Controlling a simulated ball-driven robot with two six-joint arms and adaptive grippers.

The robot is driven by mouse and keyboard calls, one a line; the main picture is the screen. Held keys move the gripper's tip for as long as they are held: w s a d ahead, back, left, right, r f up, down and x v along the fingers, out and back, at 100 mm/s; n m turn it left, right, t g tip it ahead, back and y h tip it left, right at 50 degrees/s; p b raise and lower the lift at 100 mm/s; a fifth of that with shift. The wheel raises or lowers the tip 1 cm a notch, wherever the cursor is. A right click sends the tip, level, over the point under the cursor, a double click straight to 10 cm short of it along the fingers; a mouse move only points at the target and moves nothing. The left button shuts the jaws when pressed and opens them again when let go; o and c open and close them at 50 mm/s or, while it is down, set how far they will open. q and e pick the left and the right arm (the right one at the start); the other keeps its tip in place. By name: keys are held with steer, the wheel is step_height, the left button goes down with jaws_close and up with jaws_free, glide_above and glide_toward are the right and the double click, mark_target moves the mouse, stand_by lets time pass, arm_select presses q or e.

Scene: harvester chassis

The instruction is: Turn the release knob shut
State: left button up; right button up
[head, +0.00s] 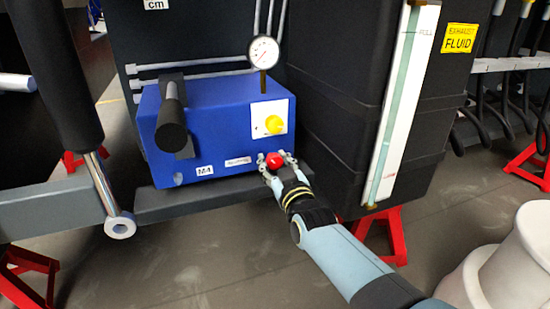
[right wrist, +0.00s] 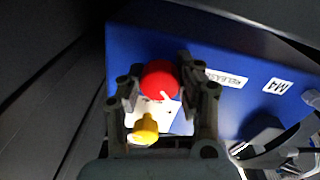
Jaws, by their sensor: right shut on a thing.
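The red release knob (head: 274,160) is on the lower right of the front of a blue box (head: 220,125). In the right wrist view the red knob (right wrist: 160,80) sits between the two fingers, with a small white mark on its edge. My right gripper (head: 277,163) is shut on the red knob; in the wrist view its fingers (right wrist: 161,85) are on either side of it. A label reading RELEASE (right wrist: 227,78) is beside the knob. My left gripper is not in view.
A yellow knob (head: 274,124) on a white plate is above the red one. A round gauge (head: 263,53) stands on the box, and a black cylindrical handle (head: 172,125) juts out at its left. A black tank (head: 335,110) with a sight tube (head: 400,105) stands close at the right.

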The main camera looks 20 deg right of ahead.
steer(key=m+p, duration=0.1)
steer(key=m, duration=0.2)
steer(key=shift+m, duration=0.4)
steer(key=m, duration=0.3)
steer(key=shift+s+f+p, duration=0.1)
steer(key=shift+f+p, duration=0.05)
steer(key=shift+p, duration=0.15)
steer(key=shift+m, duration=0.6)
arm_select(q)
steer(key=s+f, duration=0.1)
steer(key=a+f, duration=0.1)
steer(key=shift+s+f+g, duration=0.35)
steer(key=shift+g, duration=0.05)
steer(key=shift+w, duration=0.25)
arm_select(e)
steer(key=shift+m, duration=0.3)
steer(key=o, duration=0.9)
steer(key=shift+o, duration=1.4)
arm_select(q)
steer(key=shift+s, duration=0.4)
